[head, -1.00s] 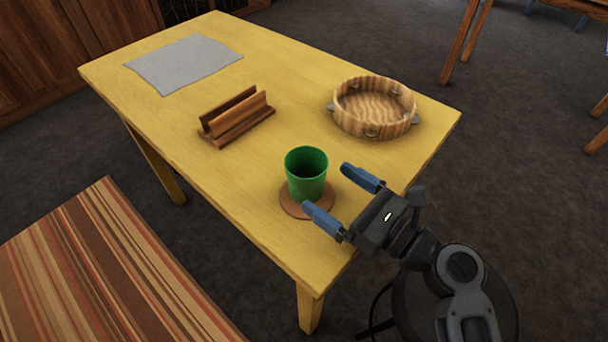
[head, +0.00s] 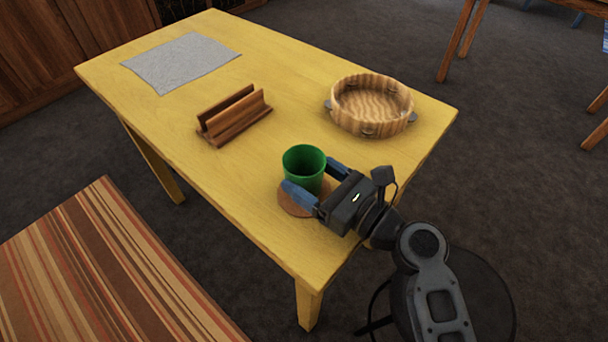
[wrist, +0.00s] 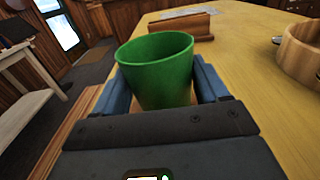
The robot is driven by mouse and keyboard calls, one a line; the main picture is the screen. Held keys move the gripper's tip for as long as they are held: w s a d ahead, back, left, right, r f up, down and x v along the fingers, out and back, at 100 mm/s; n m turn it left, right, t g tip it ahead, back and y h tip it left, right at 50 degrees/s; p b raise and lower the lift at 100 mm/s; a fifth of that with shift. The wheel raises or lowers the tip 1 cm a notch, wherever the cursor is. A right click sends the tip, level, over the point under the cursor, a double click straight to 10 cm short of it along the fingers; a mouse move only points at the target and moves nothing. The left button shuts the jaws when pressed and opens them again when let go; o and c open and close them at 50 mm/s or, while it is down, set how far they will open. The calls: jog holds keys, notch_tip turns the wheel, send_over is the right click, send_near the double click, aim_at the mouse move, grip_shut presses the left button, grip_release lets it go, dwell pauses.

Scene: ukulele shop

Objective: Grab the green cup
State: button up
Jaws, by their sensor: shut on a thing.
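The green cup (head: 304,163) stands upright on a round brown coaster (head: 291,204) near the front edge of the yellow table. My gripper (head: 313,182) has its blue fingers on either side of the cup and is shut on it. In the wrist view the cup (wrist: 158,72) sits between the two fingers (wrist: 162,88), its open rim facing up. The cup's lower part is hidden by my gripper in both views. I cannot tell whether the cup touches the coaster.
On the yellow table (head: 165,115) are a wooden slotted holder (head: 234,118), a tambourine (head: 370,106) to the right and a grey cloth (head: 181,62) at the far left. A striped surface (head: 95,275) lies at lower left.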

jog(key=c, duration=0.4)
jog(key=shift+r, duration=0.1)
